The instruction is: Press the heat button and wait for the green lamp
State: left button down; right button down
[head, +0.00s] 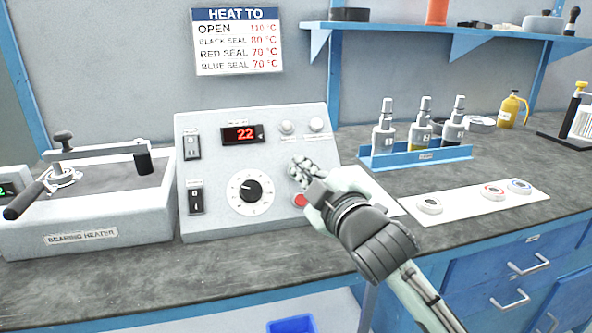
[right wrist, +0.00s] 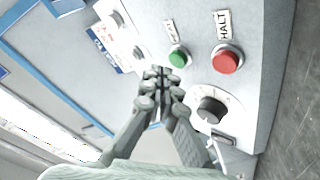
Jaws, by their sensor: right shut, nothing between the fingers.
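The sloped control panel (head: 222,165) stands on the bench with a red display (head: 243,134) reading 22. A green button (right wrist: 179,57) with a label too small to read shows in the right wrist view, beside the red HALT button (right wrist: 228,61). In the head view my right gripper (head: 298,168) hides the green button and partly covers the red one. Two lamps (head: 287,127) (head: 316,124) at the panel's upper right look pale and unlit. My right gripper is shut and empty, its tips (right wrist: 158,73) close to the green button; I cannot tell contact. My left gripper is out of view.
A dial (head: 249,193) and two black switches (head: 192,147) (head: 196,199) are on the panel. The bearing heater (head: 100,215) is to the left. A blue bottle rack (head: 415,158) and a white tray with rings (head: 460,204) are to the right.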

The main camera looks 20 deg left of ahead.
jog(key=shift+w+a+f, duration=0.1)
dwell(0.3)
jog(key=shift+w+f, duration=0.15)
jog(key=shift+f, duration=0.05)
jog(key=shift+w+a+f, duration=0.2)
jog(key=shift+f, duration=0.1)
dwell(0.9)
jog(key=shift+s+d+r+p, duration=0.2)
jog(key=shift+r+p, duration=0.25)
jog(key=shift+p, duration=0.3)
jog(key=shift+s+d+r, duration=0.1)
jog(key=shift+s, duration=0.15)
